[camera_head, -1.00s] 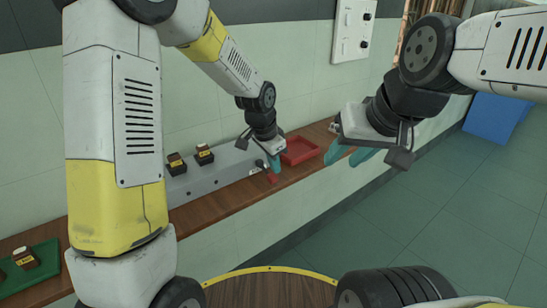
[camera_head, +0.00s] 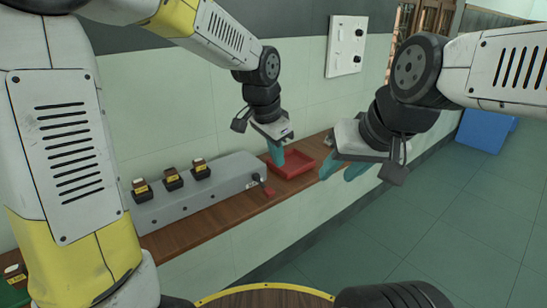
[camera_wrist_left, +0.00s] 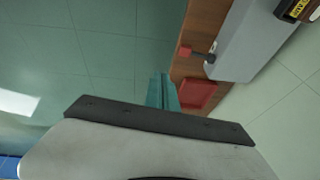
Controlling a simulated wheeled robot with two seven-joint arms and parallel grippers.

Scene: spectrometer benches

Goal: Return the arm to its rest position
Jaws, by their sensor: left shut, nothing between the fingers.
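My left gripper (camera_head: 277,153) is shut and empty, pointing down in the air near the grey spectrometer bench. In the head view it shows above the right end of the grey instrument (camera_head: 225,180) and beside the red tray (camera_head: 290,166). Its teal fingers (camera_wrist_left: 162,92) are together in the left wrist view, with nothing between them. A red-knobbed lever (camera_head: 268,190) sticks out of the instrument's right end, apart from the fingers. My right gripper (camera_head: 344,171) hangs at the right, with its two teal fingers apart and nothing visible between them.
Several dark brown bottles (camera_head: 172,178) with yellow labels stand on the instrument. A narrow wooden shelf (camera_head: 215,213) runs along the tiled wall. A white switch panel (camera_head: 345,46) is on the wall. A blue box (camera_head: 484,130) stands on the open green floor.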

